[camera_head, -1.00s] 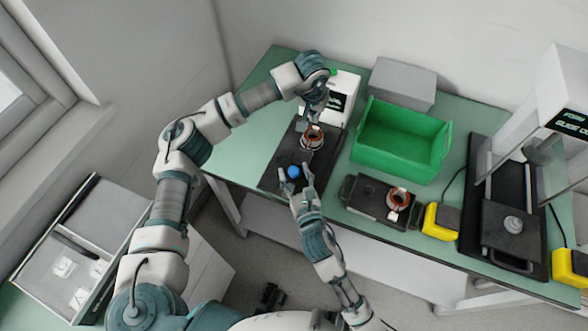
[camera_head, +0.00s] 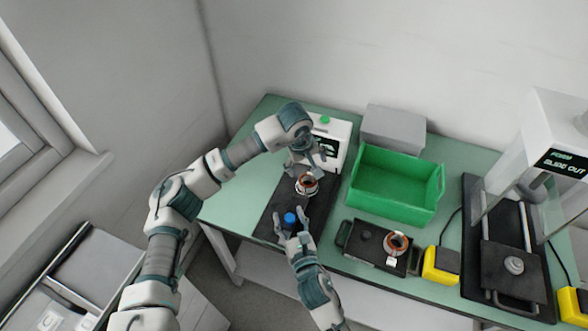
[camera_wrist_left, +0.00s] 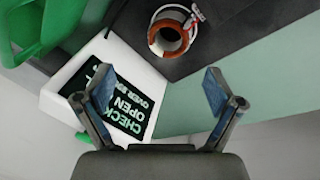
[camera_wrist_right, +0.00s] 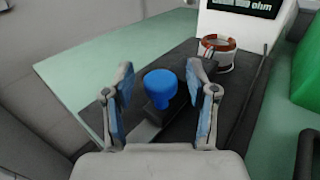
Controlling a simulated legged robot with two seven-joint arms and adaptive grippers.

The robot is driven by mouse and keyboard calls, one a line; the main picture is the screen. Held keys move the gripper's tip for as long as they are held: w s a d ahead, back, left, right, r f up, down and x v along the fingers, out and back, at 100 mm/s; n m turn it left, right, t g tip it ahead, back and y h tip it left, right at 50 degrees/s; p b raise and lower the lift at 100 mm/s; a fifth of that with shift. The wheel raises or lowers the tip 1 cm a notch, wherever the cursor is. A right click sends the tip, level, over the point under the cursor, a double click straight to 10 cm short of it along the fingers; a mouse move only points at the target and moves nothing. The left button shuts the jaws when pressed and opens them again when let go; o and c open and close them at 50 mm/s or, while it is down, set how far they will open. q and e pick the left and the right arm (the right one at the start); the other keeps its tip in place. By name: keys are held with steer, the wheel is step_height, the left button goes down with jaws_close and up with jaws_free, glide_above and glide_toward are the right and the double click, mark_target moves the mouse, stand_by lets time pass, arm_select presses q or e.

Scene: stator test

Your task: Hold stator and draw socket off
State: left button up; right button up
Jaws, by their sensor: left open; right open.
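A stator (camera_head: 307,183), a ring with copper-orange windings and a white rim, sits on the dark base plate of a white tester. It also shows in the left wrist view (camera_wrist_left: 171,36) and the right wrist view (camera_wrist_right: 217,50). A blue knob or socket (camera_head: 290,220) stands nearer on the same plate and shows in the right wrist view (camera_wrist_right: 160,88). My left gripper (camera_head: 312,160) is open just above the stator's far side, apart from it in the left wrist view. My right gripper (camera_head: 291,212) is open, its fingers on either side of the blue piece, with gaps visible.
The white tester (camera_head: 328,140) with a display stands behind the plate. A green bin (camera_head: 395,185) is to its right. A second stator (camera_head: 397,243) lies on a dark tray (camera_head: 362,240). A yellow block (camera_head: 441,265) and a press-like machine (camera_head: 510,250) stand further right.

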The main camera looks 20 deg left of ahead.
arm_select(q)
steer(key=n, duration=0.5)
steer(key=shift+s+a+r+h, duration=0.1)
steer(key=shift+s+a+h, duration=0.2)
steer(key=shift+s, duration=0.1)
steer(key=n, duration=0.5)
steer(key=shift+s+a+r+n+h, duration=0.2)
steer(key=shift+s+a+n+h, duration=0.1)
steer(key=shift+s+a+n, duration=0.1)
steer(key=n, duration=0.9)
glide_toward(307, 182)
steer(key=shift+t+h, duration=0.4)
steer(key=f, duration=0.2)
steer(key=d+f, duration=0.1)
steer(key=f, duration=0.1)
steer(key=d+f, duration=0.1)
steer(key=f, duration=0.1)
steer(key=shift+w+d+f, duration=0.15)
steer(key=shift+w+f, duration=0.1)
steer(key=shift+f, duration=0.05)
steer(key=c, duration=1.4)
steer(key=shift+c, duration=0.7)
arm_select(e)
steer(key=shift+c, duration=1)
jaws_close()
